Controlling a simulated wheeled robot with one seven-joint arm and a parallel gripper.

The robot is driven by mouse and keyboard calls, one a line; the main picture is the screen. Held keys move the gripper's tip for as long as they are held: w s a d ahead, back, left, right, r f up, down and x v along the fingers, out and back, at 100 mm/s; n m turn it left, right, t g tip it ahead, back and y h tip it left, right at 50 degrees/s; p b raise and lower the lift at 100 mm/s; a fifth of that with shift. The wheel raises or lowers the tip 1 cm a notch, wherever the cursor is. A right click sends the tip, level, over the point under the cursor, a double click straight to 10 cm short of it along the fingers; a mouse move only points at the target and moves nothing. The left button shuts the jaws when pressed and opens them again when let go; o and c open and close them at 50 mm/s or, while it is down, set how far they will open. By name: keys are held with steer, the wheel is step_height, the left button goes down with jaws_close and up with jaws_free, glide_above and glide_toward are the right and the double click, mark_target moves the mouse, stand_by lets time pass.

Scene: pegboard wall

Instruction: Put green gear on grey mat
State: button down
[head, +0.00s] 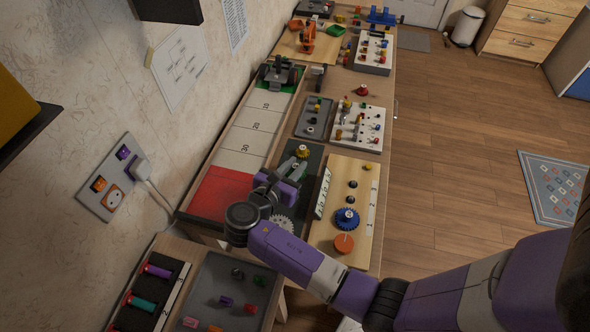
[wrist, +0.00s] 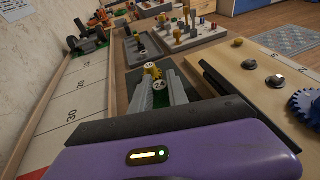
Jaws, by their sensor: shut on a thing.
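My gripper (head: 302,153) reaches over a dark grey-green mat (head: 313,160) between the red-ended lane and the wooden board. A small greenish piece is partly visible between the fingers. I cannot make out a clearly green gear. A pale grey gear (head: 281,224) lies by the mat's near end, partly behind my arm.
The wooden board (head: 358,185) at right carries a blue gear (head: 347,219), an orange disc (head: 344,243) and dark knobs. Beyond the mat are a grey tray (head: 313,118) and a white peg block (head: 357,125). A numbered lane (head: 240,160) runs along the left.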

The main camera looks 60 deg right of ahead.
steer(key=shift+f, duration=0.8)
steer(key=shift+f, duration=0.15)
steer(key=c, duration=1.3)
jaws_free()
steer(key=shift+r, duration=0.2)
steer(key=v, duration=1.2)
